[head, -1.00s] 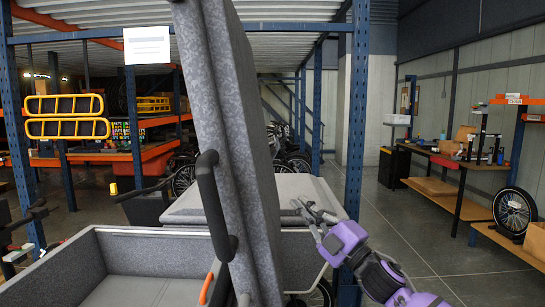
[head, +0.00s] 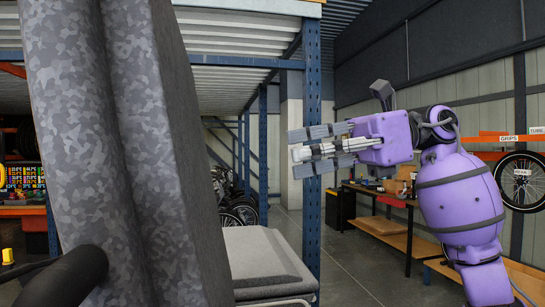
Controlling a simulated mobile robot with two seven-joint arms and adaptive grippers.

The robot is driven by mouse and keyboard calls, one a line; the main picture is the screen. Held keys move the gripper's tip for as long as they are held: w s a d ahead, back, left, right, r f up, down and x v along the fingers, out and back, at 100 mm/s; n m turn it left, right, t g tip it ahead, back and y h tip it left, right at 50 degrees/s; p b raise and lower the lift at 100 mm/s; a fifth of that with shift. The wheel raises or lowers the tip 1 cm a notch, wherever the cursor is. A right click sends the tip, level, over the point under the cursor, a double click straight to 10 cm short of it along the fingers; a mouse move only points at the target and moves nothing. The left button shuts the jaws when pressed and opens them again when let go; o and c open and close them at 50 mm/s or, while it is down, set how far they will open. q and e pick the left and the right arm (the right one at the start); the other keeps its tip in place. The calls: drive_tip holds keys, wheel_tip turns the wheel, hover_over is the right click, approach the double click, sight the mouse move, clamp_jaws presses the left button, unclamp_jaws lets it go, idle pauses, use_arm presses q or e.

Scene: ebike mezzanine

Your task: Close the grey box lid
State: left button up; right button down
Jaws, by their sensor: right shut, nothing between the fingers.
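The grey box lid (head: 165,150) stands open, nearly upright, and fills much of the left of the head view. Its surface is speckled grey, and a black bar (head: 65,280) crosses in front of its lower left. The box body under it is out of the frame. My right gripper (head: 298,150) is right of the lid, raised, with its fingers pointing left toward it. The fingers are shut and empty, and a gap shows in the picture between their tips and the lid. My left gripper is not in view.
A blue rack post (head: 312,180) stands behind my right gripper. Another grey closed box (head: 262,262) sits low behind the lid. A workbench (head: 400,215) and a wheel (head: 522,180) are at the right. Open floor (head: 355,275) lies between.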

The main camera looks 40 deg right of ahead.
sight(200, 174)
drive_tip(key=p+x, duration=0.1)
drive_tip(key=x, duration=0.5)
drive_tip(key=p+x, duration=0.1)
drive_tip(key=x, duration=0.5)
drive_tip(key=shift+w, duration=0.45)
drive_tip(key=shift+w+a+f, duration=0.15)
drive_tip(key=shift+w, duration=0.05)
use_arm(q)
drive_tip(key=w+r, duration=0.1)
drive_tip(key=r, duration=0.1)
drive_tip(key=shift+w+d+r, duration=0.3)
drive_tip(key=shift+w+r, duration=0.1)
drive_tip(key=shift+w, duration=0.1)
use_arm(e)
drive_tip(key=shift+w+a+f, duration=0.1)
